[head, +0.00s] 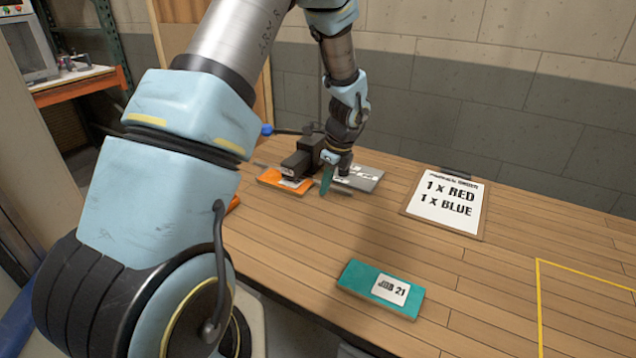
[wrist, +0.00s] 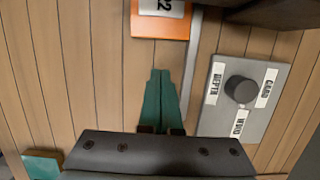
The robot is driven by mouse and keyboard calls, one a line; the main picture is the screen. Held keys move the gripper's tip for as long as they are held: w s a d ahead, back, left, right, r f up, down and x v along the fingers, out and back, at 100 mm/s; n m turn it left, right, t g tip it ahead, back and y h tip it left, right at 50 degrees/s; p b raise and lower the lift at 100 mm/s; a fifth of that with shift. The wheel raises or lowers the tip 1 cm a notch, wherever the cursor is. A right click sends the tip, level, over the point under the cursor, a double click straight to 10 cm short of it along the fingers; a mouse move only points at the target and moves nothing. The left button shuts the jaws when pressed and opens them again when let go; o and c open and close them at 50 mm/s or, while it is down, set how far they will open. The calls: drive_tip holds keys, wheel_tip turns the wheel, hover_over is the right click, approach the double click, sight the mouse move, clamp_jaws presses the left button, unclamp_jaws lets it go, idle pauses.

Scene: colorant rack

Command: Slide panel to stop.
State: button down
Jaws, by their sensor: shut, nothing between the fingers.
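My gripper (head: 326,184) is shut and empty, low over the table beside the black machine. Its teal fingers also show pressed together in the wrist view (wrist: 160,76). An orange panel (head: 268,178) with a white label lies at the black machine (head: 302,160), which hides part of it. In the wrist view the orange panel (wrist: 144,27) is just beyond the fingertips, with a small gap seen. A teal panel (head: 353,277) labelled JOB 21 lies apart near the table's front edge; a corner of it shows in the wrist view (wrist: 42,164). I cannot make out a stop.
A grey plate (wrist: 218,116) with a black dial and labels lies right of the fingers, beside a thin grey strip (wrist: 192,70). An order sheet (head: 447,203) reads 1 x RED, 1 x BLUE. A yellow outline (head: 538,290) marks the table's right. The middle is clear.

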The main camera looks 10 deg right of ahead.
drive_tip(key=b+v, duration=0.3)
drive_tip(key=v, duration=0.6)
drive_tip(key=s+a+r+n+h, duration=0.1)
drive_tip(key=s+a+n, duration=0.6)
drive_tip(key=a+n, duration=0.4)
drive_tip(key=s+a+r+n+h, duration=0.1)
drive_tip(key=s+a+n, duration=0.6)
drive_tip(key=a+n, duration=0.4)
drive_tip(key=n, duration=0.3)
drive_tip(key=shift+s, duration=0.25)
